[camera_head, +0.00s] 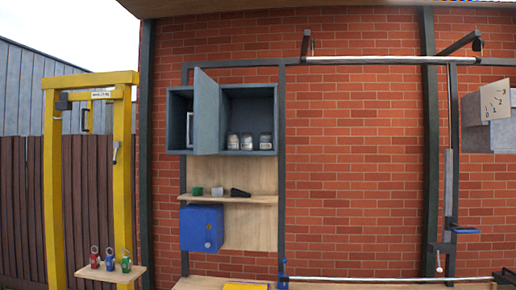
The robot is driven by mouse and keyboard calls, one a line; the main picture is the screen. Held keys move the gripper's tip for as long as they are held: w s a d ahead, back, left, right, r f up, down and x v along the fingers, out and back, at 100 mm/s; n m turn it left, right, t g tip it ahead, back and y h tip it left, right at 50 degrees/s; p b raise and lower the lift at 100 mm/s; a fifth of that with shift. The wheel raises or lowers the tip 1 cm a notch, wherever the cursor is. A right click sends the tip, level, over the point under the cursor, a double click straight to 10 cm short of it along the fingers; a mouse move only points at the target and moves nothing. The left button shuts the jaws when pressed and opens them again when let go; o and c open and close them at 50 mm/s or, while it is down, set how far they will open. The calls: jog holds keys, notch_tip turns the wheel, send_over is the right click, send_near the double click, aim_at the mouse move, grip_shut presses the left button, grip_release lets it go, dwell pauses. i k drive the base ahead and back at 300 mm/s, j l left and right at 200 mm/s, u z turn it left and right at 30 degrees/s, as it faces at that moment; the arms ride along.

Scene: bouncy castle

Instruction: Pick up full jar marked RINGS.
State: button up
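Three small jars stand side by side on the floor of a grey wall cabinet: a left jar (232,141), a middle jar (247,142) and a right jar (265,141). They look pale with lighter lids. Any writing on them is too small to read, so I cannot tell which is marked RINGS or which is full. The cabinet (250,88) has its grey door (206,112) swung open, left of the jars. Part of the cabinet's left side is behind the door. I cannot make out my gripper in this view.
Below the cabinet, a wooden shelf (255,199) holds small items above a blue box (201,228). A workbench (210,284) runs along the bottom. A yellow frame (124,170) stands left, near a small shelf (90,272) with coloured shackle-like items.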

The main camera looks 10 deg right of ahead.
aim_at(247, 140)
jog(key=i+j+z, duration=0.1)
jog(key=i+j, duration=0.15)
jog(key=i, duration=0.2)
jog(key=i+j+z, duration=0.15)
jog(key=i+j, duration=0.15)
jog(key=i, duration=0.15)
